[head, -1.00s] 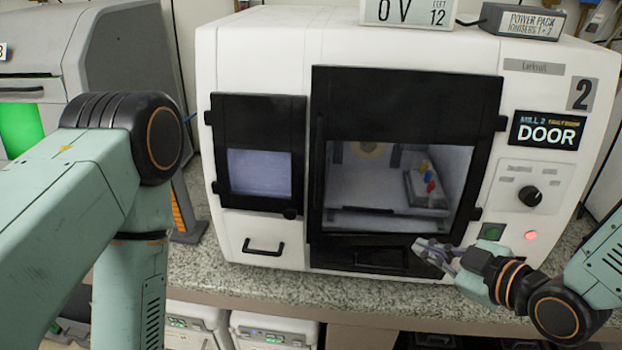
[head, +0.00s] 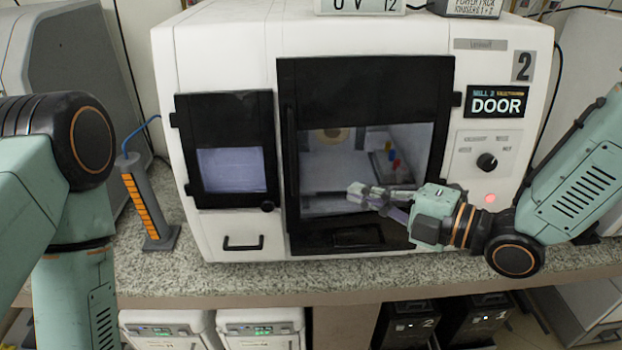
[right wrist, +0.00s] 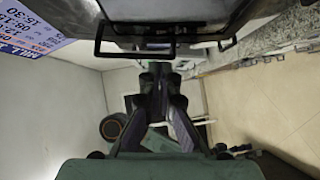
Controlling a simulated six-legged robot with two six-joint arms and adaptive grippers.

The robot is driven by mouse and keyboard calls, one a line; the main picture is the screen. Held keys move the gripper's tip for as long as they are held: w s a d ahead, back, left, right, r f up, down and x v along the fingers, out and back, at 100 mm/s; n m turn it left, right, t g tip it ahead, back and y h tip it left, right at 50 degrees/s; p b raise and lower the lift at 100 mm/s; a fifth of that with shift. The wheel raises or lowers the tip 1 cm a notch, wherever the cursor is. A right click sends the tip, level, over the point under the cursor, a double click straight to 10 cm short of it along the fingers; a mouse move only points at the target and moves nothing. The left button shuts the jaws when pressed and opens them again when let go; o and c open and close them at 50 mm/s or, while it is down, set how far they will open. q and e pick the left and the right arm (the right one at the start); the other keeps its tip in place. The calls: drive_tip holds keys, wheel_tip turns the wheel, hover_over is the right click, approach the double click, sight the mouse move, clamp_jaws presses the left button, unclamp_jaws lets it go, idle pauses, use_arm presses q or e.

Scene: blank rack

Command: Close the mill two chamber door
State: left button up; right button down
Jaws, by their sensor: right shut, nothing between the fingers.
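Mill two is the white machine (head: 215,60) with a "2" and a "DOOR" label on its front. Its chamber door (head: 365,85) is a black frame with a large window and a vertical handle (head: 291,150) at the left edge. It looks near the front face; I cannot tell whether a small gap remains. My right gripper (head: 355,191) is shut and empty, in front of the window's lower part. In the right wrist view, its fingers (right wrist: 155,78) point toward a dark panel with a bar handle (right wrist: 165,53). My left gripper is out of view.
A smaller black door (head: 222,110) and a drawer handle (head: 243,244) are left of the chamber door. A knob (head: 487,162) and a lit red button (head: 489,198) are at right. A grey post with orange stripes (head: 143,205) stands on the granite counter (head: 190,280).

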sight(311, 179)
drive_tip(key=x, duration=0.6)
drive_tip(key=p+x, duration=0.1)
drive_tip(key=x, duration=0.3)
drive_tip(key=shift+s+a, duration=0.3)
drive_tip(key=shift+a, duration=0.05)
drive_tip(key=shift+w+a, duration=0.1)
drive_tip(key=shift+w, duration=0.05)
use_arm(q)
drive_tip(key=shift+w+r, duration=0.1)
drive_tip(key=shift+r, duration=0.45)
use_arm(e)
drive_tip(key=shift+w+d+f, duration=0.1)
drive_tip(key=shift+d, duration=0.1)
